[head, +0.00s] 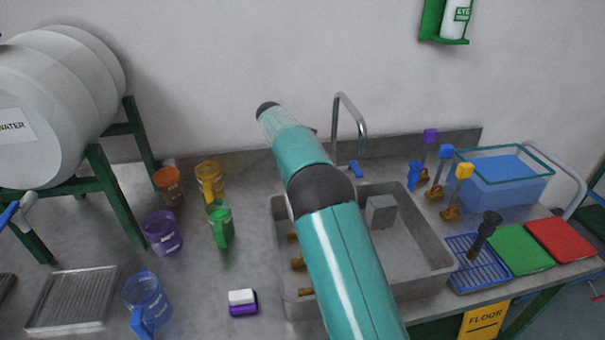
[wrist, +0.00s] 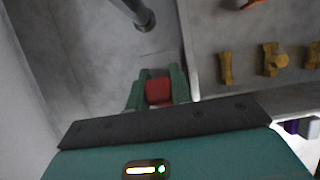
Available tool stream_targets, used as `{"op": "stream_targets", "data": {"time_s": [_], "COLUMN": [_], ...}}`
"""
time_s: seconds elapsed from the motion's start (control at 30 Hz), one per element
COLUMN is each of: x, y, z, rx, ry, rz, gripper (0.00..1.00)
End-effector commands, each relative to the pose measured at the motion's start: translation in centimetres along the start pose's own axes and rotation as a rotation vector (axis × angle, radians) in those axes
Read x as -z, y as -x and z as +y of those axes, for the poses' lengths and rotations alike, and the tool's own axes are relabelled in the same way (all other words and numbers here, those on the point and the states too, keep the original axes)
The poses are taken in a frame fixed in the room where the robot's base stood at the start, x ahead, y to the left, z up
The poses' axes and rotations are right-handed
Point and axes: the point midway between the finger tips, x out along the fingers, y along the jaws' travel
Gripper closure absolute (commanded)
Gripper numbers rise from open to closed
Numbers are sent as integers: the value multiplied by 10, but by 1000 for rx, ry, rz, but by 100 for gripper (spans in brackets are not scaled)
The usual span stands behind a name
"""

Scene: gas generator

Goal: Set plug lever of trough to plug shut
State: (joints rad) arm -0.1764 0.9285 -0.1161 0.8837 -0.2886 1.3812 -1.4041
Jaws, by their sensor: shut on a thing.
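The grey metal trough (head: 430,268) is sunk in the counter in the head view, partly hidden behind my arm. In the wrist view, my gripper (wrist: 157,78) has its green fingers on both sides of a small red piece (wrist: 158,91), which looks like the handle of the plug lever. The fingers are shut on it, beside a pale wall edge that looks like the trough's rim. The rest of the lever and the plug are hidden, so I cannot tell the lever's setting. My gripper is hidden in the head view.
A tap (head: 362,125) arches behind the trough, and a grey block (head: 381,212) sits inside it. Several brass fittings (wrist: 272,60) show right of my gripper. Coloured mugs and a purple-and-white block (head: 242,303) stand left. A blue rack (head: 478,272) stands right.

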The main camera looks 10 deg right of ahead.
Motion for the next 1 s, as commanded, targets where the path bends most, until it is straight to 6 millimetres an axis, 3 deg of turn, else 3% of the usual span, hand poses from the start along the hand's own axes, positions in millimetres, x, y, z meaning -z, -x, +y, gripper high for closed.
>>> {"op": "stream_targets", "data": {"time_s": [0.5, 1.0], "x": [18, 22], "y": [19, 23], "z": [0, 0], "rx": [0, 1], "ry": [1, 0], "rz": [-407, -514], "gripper": [100, 100]}}
